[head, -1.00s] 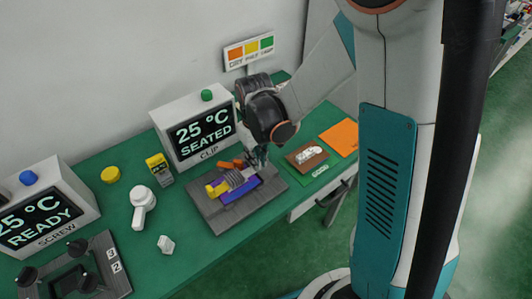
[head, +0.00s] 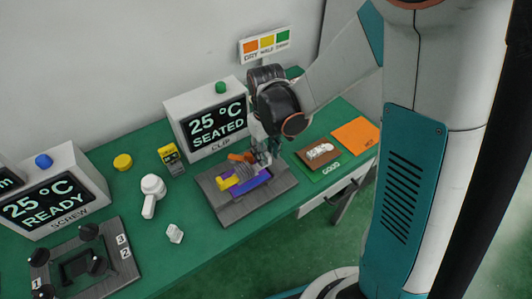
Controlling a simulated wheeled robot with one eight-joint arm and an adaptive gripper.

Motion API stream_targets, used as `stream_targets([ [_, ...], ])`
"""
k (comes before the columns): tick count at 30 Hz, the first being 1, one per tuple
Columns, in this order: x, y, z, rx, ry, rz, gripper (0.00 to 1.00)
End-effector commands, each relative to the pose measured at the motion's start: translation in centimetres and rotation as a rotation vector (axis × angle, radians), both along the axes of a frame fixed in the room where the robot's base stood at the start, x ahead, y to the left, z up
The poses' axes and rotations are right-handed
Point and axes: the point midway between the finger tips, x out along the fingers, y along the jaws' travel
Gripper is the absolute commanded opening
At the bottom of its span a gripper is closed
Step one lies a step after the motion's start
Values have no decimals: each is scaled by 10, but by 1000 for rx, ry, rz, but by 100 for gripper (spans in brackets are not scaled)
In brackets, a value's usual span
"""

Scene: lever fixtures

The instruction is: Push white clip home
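The clip fixture, a grey block (head: 222,203), sits on the green table in front of the CLIP display (head: 212,126), which reads 25 °C SEATED. On the block are a purple part (head: 254,186), a yellow piece (head: 227,183), a grey ribbed piece and an orange lever (head: 243,157). My gripper (head: 265,161) points down at the rear right of the fixture, close to the orange lever. Its fingers are small and partly blurred against the fixture; I cannot tell whether they touch anything. I cannot clearly pick out a white clip on the fixture.
Right of the fixture are a brown pad with a white object (head: 319,151), a green GOOD mat (head: 331,166) and an orange mat (head: 357,134). To the left are a white handled tool (head: 152,193), a small white block (head: 174,233) and the SCREW fixture (head: 120,280).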

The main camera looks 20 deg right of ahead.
Motion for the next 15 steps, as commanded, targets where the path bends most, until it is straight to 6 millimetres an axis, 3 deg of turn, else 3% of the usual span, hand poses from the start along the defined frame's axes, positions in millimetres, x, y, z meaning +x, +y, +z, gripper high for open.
stream_targets([
  [15, -1, 0, 91, 1, 0, 1, 33],
])
